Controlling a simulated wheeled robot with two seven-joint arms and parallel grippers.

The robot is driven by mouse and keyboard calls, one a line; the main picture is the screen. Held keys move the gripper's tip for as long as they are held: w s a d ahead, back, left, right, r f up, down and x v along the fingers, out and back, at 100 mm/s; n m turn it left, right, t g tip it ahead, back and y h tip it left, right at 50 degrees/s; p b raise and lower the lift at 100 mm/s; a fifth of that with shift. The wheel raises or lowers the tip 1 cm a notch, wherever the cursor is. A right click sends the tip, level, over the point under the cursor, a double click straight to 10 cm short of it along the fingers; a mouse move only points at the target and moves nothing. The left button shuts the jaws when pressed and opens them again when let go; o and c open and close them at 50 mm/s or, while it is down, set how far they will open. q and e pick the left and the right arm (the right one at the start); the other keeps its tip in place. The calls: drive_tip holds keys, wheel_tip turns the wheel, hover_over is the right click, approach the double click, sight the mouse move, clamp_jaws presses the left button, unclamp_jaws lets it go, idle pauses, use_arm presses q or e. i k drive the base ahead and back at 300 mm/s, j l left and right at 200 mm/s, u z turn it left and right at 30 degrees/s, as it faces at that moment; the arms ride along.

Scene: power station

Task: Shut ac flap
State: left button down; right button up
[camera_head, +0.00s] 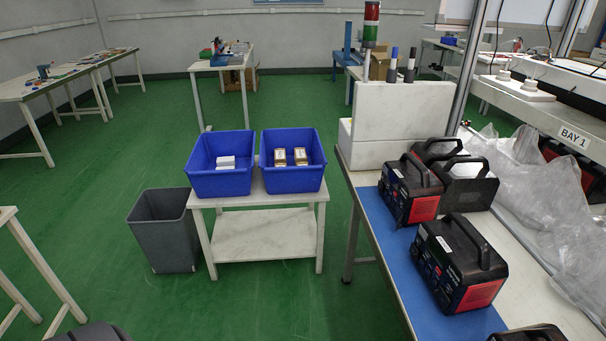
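Several black power units with red end panels and top handles stand on the workbench at the right. One power unit (460,262) sits nearest on the blue mat (388,252). The top of one more dark object (530,334) is cut off at the bottom edge. I cannot make out an ac flap on any unit at this size. Neither of my grippers is in view.
Two blue bins (220,184) (293,182) with small boxes stand on a white table (263,225). A grey waste bin (163,236) is beside it. Clear plastic wrapping (550,205) lies right of the units. Green floor (280,300) is clear in front.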

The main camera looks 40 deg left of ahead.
sight(409, 184)
drive_tip(key=k+j+u, duration=0.1)
drive_tip(key=u, duration=0.5)
drive_tip(key=k, duration=0.45)
drive_tip(key=i+j, duration=0.25)
drive_tip(key=i+j+z, duration=0.1)
drive_tip(key=j, duration=0.35)
drive_tip(key=i+j, duration=0.35)
drive_tip(key=i+j+z, duration=0.15)
drive_tip(key=j, duration=0.2)
drive_tip(key=i+j, duration=0.25)
drive_tip(key=j, duration=0.15)
